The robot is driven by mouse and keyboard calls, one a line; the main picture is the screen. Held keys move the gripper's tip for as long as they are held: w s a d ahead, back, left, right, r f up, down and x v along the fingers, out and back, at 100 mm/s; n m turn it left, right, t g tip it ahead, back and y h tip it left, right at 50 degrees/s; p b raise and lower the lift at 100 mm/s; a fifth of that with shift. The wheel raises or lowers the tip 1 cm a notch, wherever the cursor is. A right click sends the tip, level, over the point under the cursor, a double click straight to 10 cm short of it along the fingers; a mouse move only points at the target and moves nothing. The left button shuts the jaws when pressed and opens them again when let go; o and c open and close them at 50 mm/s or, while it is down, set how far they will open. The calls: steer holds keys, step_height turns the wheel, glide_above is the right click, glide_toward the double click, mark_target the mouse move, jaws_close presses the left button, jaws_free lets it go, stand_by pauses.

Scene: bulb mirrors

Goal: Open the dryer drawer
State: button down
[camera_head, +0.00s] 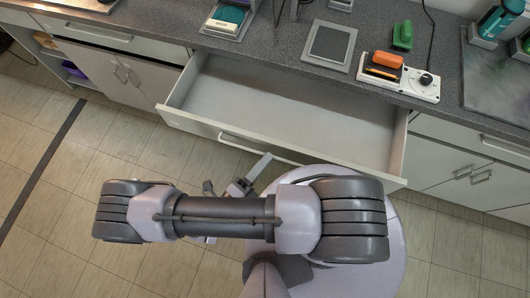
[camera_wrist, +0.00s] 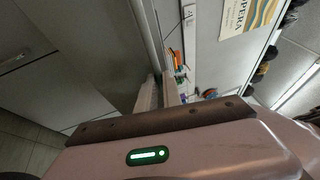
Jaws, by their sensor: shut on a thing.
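The drawer (camera_head: 285,100) is pulled far out from under the grey counter, and its pale inside looks empty. Its bar handle (camera_head: 235,142) runs along the front panel. My gripper (camera_head: 265,158) is at the handle, in front of the panel, and is shut on it. My arm hides part of the gripper, so the exact grip is not clear. In the wrist view the gripper fingers (camera_wrist: 158,95) reach up beside a large grey panel, and the handle cannot be made out there.
On the counter above the drawer stand a white device with an orange block (camera_head: 387,60), a green object (camera_head: 403,35) and a grey square plate (camera_head: 329,45). Closed cabinets (camera_head: 465,178) flank the drawer. The tiled floor at left (camera_head: 60,200) is clear.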

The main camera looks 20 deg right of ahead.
steer(key=c, duration=1.5)
jaws_free()
steer(key=shift+w, duration=0.1)
steer(key=v, duration=1.7)
steer(key=shift+a, duration=0.15)
